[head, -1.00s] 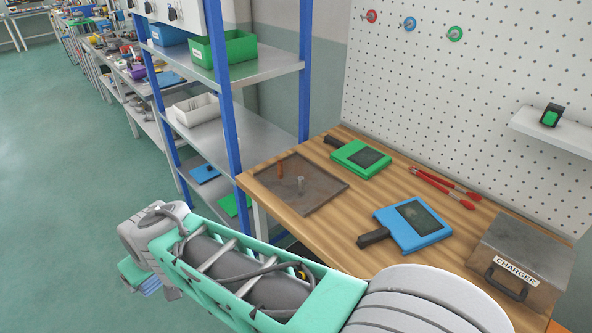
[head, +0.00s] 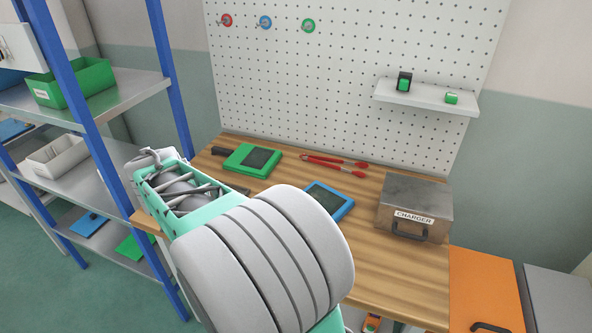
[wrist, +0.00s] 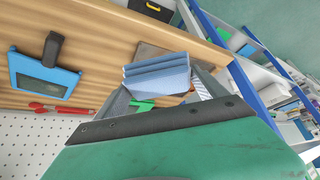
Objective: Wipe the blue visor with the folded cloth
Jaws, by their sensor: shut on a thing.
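The blue visor (head: 337,207), a flat blue frame with a dark window, lies on the wooden bench; my arm hides its left part in the head view. In the wrist view the visor (wrist: 17,72) lies at the left with its dark handle pointing up. The folded cloth (wrist: 157,72), a blue layered stack, is between the fingers of my gripper (wrist: 160,88). The gripper is shut on the cloth, away from the visor. My arm hides the gripper in the head view.
A green visor (head: 238,160) and red-handled tool (head: 335,164) lie toward the back. The charger box (head: 414,203) stands right of the blue visor. A pegboard (head: 350,70) backs the bench. A blue-posted shelf rack (head: 75,90) stands left. Bare wood (head: 385,270) lies in front of the charger box.

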